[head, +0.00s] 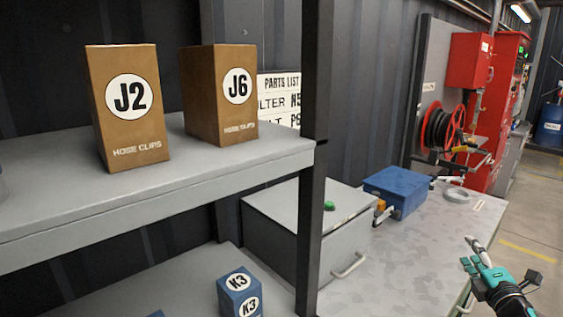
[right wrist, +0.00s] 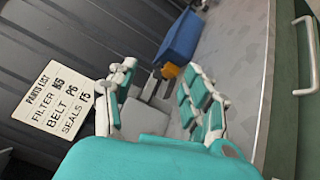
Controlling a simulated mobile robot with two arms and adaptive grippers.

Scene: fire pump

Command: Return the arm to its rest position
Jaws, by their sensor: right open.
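My right gripper (head: 470,254) is open and empty at the right of the head view, in the air by the front edge of the grey workbench (head: 390,262). In the right wrist view its two teal-padded fingers (right wrist: 160,78) stand apart with nothing held between them. Beyond them show the grey box, an orange part and the blue box (right wrist: 182,38).
A grey shelf (head: 60,222) holds two brown boxes, J2 (head: 138,132) and J6 (head: 205,125), with a blue K3 box (head: 240,292) below. A dark post stands before the grey lidded box (head: 275,240). A red hose reel (head: 445,128) is farther back. Floor at right is clear.

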